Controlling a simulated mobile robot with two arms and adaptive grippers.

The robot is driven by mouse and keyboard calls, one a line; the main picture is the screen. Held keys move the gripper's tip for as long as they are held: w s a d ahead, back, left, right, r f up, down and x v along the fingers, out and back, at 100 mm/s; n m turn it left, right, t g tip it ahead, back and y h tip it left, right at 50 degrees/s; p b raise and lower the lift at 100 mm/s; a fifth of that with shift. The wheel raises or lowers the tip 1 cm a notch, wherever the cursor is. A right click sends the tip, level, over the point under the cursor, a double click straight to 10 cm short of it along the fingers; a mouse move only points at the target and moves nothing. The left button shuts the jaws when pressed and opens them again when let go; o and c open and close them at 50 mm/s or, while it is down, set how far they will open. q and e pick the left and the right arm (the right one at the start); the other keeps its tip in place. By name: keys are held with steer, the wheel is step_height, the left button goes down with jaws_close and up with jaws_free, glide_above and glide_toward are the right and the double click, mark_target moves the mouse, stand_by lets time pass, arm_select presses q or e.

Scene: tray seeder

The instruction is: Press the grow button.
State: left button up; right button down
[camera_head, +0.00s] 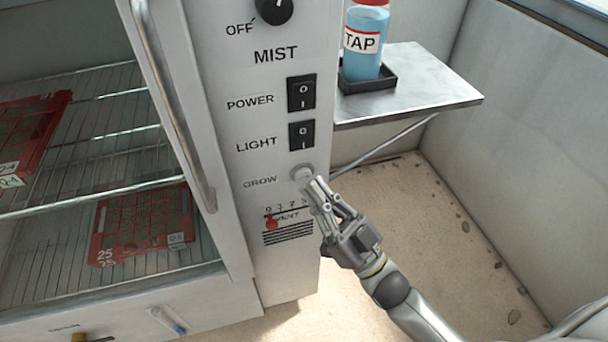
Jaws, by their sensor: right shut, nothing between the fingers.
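The grow button (301,173) is a round pale grey button on the white control panel (262,215), right of the word GROW. My right gripper (312,184) is shut and empty, with its fingertips at the lower edge of the button. The fingers hide part of the button's lower side. I cannot tell whether the tips touch it or how far it is pushed in. My left gripper is not in view.
Above the button are the light switch (301,135), the power switch (301,93) and the mist knob (274,8). A red slider (271,223) sits below. A metal shelf (430,80) with a blue TAP bottle (364,50) juts out right. Racks with red trays (105,225) are left.

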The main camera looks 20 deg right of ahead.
steer(key=shift+w, duration=0.15)
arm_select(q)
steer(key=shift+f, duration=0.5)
arm_select(e)
steer(key=shift+w, duration=0.25)
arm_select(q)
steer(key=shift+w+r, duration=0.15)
arm_select(e)
steer(key=shift+w, duration=0.1)
steer(key=shift+w, duration=0.45)
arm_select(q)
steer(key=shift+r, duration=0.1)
arm_select(e)
steer(key=shift+s, duration=0.1)
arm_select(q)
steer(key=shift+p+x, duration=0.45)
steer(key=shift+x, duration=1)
arm_select(e)
steer(key=shift+s, duration=0.85)
